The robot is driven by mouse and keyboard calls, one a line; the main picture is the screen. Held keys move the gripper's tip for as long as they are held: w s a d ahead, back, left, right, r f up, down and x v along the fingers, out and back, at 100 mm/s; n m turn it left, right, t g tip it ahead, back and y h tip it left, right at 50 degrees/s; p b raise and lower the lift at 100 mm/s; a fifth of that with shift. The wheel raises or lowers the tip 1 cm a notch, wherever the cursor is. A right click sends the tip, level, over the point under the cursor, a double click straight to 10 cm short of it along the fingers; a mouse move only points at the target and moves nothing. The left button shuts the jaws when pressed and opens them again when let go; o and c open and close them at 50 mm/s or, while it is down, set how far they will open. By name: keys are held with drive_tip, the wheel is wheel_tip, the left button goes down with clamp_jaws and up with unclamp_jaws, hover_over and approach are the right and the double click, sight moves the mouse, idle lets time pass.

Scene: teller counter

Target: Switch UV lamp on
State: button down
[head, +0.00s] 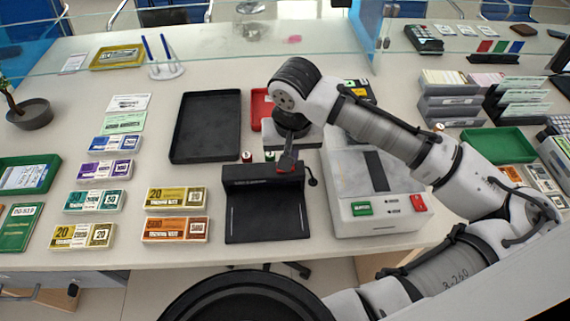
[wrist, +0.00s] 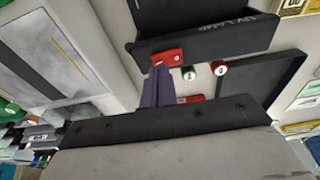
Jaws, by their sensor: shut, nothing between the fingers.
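The UV lamp (head: 264,212) is a black stand with a hood and a flat base near the counter's front edge. In the wrist view its labelled dark housing (wrist: 215,38) is at the top. A red switch (wrist: 166,56) sits at the housing's near edge; its on or off position cannot be told. My gripper (head: 287,163) is above the lamp's back right part, pointing down. In the wrist view its closed fingers (wrist: 157,72) end right at the red switch. They hold nothing, and whether they touch the switch is unclear.
A grey machine (head: 375,185) with green and red buttons stands close right of the lamp. A black tray (head: 205,127) lies behind left, and banknote bundles (head: 177,197) lie left. Two small red and green capped pieces (wrist: 219,68) (wrist: 189,73) stand behind the lamp.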

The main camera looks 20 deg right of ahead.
drive_tip(key=shift+f+b, duration=0.45)
drive_tip(key=shift+f, duration=0.2)
drive_tip(key=shift+r, duration=0.1)
wheel_tip(320, 180, up, 7)
drive_tip(key=p, duration=0.6)
idle(0.3)
idle(0.5)
